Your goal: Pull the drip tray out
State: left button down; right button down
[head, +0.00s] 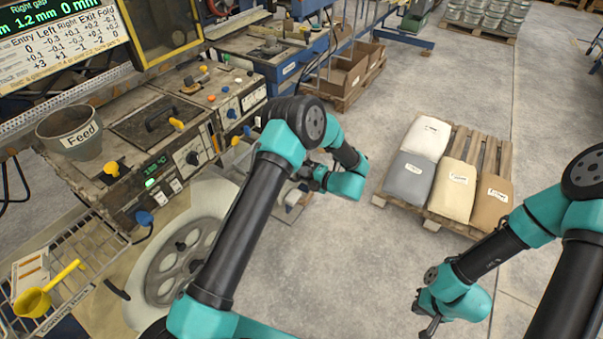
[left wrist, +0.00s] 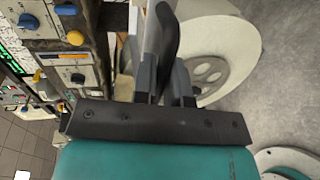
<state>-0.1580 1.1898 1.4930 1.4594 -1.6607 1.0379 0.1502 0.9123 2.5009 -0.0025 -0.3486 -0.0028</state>
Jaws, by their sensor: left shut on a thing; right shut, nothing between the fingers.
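The drip tray (head: 294,208) shows in the head view as a small pale, flat piece low beside the machine, partly hidden behind my left arm. My left gripper (head: 306,178) is at its upper edge and is shut on it. In the left wrist view my left gripper (left wrist: 165,75) has its fingers close together around a dark part, and the contact itself is mostly hidden. My right gripper (head: 428,325) is shut and empty, low over the floor at the bottom of the head view, far from the tray.
The machine with its knobs and grey feed pot (head: 75,131) stands on the left. A pallet with several sacks (head: 456,185) stands right of my left gripper. Floor between is clear.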

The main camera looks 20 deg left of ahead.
pick_arm(q)
jog(key=c, duration=1.2)
grip_release()
jog(key=shift+d, duration=0.1)
jog(key=v, duration=1.7)
